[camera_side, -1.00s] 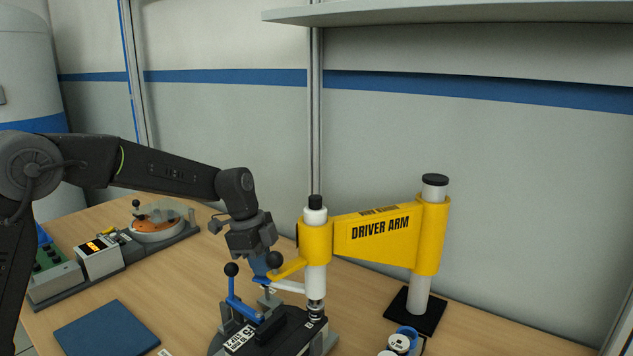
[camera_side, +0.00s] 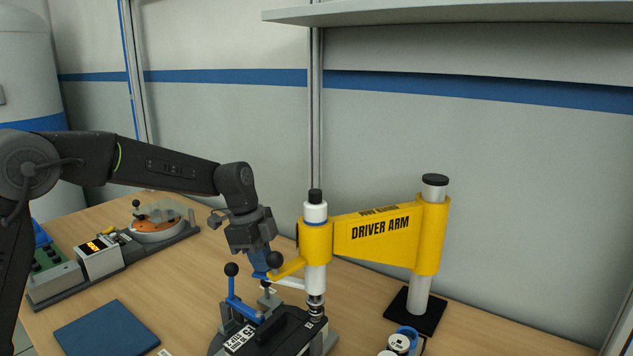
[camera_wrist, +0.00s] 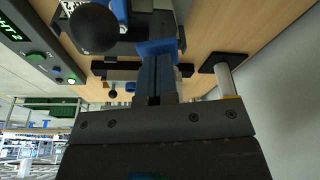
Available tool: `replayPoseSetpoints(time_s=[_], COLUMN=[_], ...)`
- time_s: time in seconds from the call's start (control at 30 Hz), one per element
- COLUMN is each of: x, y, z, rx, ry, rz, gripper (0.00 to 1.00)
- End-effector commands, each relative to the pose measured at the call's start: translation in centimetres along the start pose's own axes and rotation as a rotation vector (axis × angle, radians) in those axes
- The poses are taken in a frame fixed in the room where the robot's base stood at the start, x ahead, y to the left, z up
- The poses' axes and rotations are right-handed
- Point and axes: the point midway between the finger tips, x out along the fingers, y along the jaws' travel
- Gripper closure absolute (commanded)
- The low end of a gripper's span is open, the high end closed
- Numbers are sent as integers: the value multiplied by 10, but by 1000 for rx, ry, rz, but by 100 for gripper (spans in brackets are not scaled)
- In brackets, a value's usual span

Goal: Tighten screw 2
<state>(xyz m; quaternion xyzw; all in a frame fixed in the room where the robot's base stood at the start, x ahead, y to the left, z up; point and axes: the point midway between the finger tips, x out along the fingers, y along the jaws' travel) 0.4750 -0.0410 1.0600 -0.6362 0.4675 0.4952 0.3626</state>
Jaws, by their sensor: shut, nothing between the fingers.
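The yellow driver arm (camera_side: 375,238) carries a white upright driver (camera_side: 316,277) with a black cap. The driver's lower tip is over the right end of a dark labelled part (camera_side: 272,332) in a fixture. A yellow handle (camera_side: 290,267) with a black ball knob (camera_side: 274,259) sticks out left from the driver. My gripper (camera_side: 265,274) is shut and empty, pointing down just left of the handle; I cannot tell whether it touches. Its blue fingers show shut in the wrist view (camera_wrist: 155,72). Screw 2 cannot be made out.
A blue lever with a black ball (camera_side: 232,269) stands on the fixture, left of my gripper. A blue pad (camera_side: 106,328) lies front left. A device with an orange display (camera_side: 98,250) and an orange round stand (camera_side: 157,227) are behind left. Round containers (camera_side: 399,344) sit front right.

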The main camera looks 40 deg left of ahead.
Motion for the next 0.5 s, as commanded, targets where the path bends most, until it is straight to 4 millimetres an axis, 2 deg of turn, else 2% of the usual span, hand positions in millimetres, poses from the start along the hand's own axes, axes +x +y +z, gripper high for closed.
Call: replayPoseSetpoints(time_s=[0.5], x=[-35], y=[0], z=[-9], rx=[0], ry=[0], rz=[-2], gripper=[100])
